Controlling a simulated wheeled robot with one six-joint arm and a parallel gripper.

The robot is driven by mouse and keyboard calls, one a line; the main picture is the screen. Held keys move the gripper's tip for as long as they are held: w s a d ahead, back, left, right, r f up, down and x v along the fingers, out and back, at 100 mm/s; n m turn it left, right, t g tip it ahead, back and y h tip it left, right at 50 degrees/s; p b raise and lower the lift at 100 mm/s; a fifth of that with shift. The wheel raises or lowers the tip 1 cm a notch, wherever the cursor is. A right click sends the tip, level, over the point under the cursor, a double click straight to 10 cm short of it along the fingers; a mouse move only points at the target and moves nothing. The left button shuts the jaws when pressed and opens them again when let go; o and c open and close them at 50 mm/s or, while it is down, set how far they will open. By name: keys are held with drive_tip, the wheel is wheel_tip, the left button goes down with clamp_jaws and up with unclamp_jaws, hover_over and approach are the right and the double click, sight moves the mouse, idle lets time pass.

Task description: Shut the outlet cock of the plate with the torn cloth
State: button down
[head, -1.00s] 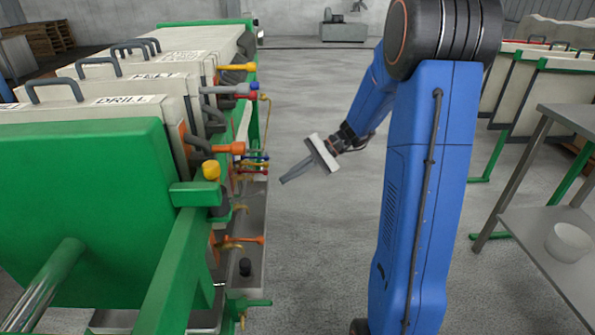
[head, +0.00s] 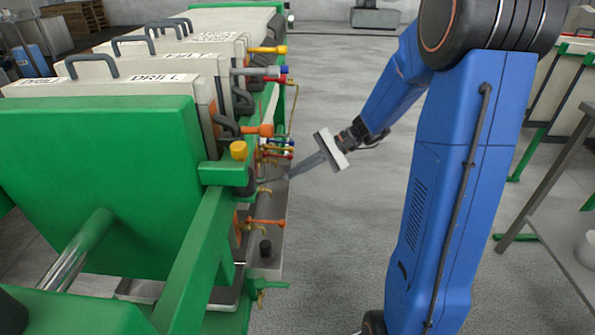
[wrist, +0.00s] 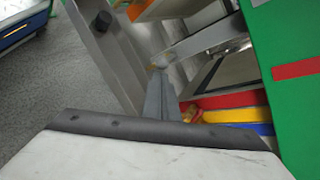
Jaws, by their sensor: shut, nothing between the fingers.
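The filter press holds a row of pale plates (head: 150,92) with grey handles; near labels read DRILL. I cannot tell which plate has the torn cloth. My gripper (head: 292,175) is shut and empty, its tips at the trough's outer edge beside the cluster.
A grey trough (head: 269,242) runs under the cocks, with a black knob in it. The green press frame (head: 190,255) stands at the near left. A steel table (head: 560,232) stands at the right. The concrete floor between is clear.

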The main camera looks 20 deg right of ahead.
drive_tip(key=shift+r, duration=0.1)
drive_tip(key=shift+a+r+h, duration=0.1)
drive_tip(key=shift+r+h, duration=0.2)
drive_tip(key=shift+w+r, duration=0.1)
drive_tip(key=shift+r, duration=0.05)
drive_tip(key=w+a+r+g+h, duration=0.1)
drive_tip(key=a+r+g+h, duration=0.1)
drive_tip(key=r+h, duration=0.3)
drive_tip(key=shift+w+a+r+m, duration=0.25)
drive_tip(key=shift+a+m, duration=0.05)
drive_tip(key=shift+a, duration=0.6)
drive_tip(key=shift+a+r, duration=0.1)
drive_tip(key=shift+r, duration=0.1)
